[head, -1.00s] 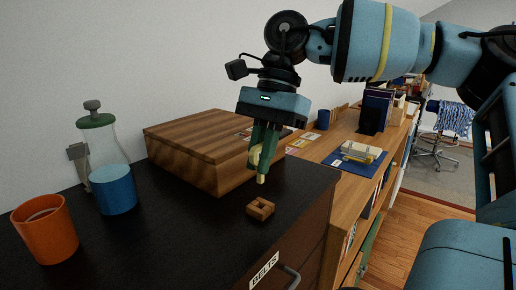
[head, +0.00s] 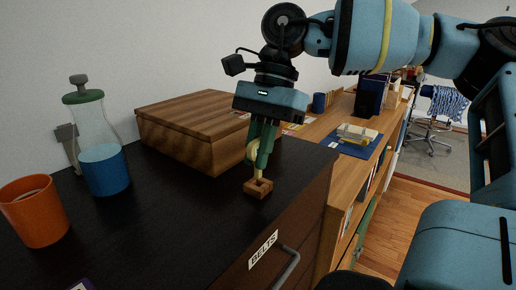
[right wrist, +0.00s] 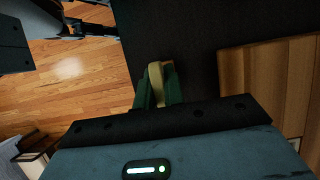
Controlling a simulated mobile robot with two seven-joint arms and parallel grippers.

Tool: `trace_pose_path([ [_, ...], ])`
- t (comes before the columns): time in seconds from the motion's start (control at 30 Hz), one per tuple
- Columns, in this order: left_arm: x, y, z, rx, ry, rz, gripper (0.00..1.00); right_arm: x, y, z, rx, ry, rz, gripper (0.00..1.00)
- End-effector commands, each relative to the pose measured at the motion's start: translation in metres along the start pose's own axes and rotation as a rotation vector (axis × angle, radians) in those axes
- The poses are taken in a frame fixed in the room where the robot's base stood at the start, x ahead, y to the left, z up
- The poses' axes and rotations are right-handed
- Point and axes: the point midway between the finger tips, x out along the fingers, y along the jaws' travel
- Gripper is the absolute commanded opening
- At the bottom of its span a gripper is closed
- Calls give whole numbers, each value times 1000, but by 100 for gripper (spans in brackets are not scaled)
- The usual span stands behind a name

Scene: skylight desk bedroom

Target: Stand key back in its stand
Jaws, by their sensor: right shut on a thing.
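The key (head: 252,153) is a pale yellow piece, upright between the green fingers of my right gripper (head: 261,158), which is shut on it. In the right wrist view the key (right wrist: 156,72) shows between the same fingers (right wrist: 159,88). The stand (head: 258,189) is a small wooden block with a square opening, on the black dresser top. The key's lower end is at the stand's opening; I cannot tell how deep it reaches. My left gripper is not in view.
A wooden box (head: 190,125) stands behind the stand on the dresser top (head: 170,230). An orange mug (head: 36,212) and a glass bottle with blue contents (head: 104,170) are at the left. The dresser's edge is close to the stand's right.

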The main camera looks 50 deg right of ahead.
Motion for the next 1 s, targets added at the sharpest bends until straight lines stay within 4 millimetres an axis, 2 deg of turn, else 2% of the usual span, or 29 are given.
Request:
trace_pose_path([
  [1.0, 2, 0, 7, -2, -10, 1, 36, 0, 0, 0, 0, 0, 0, 0],
])
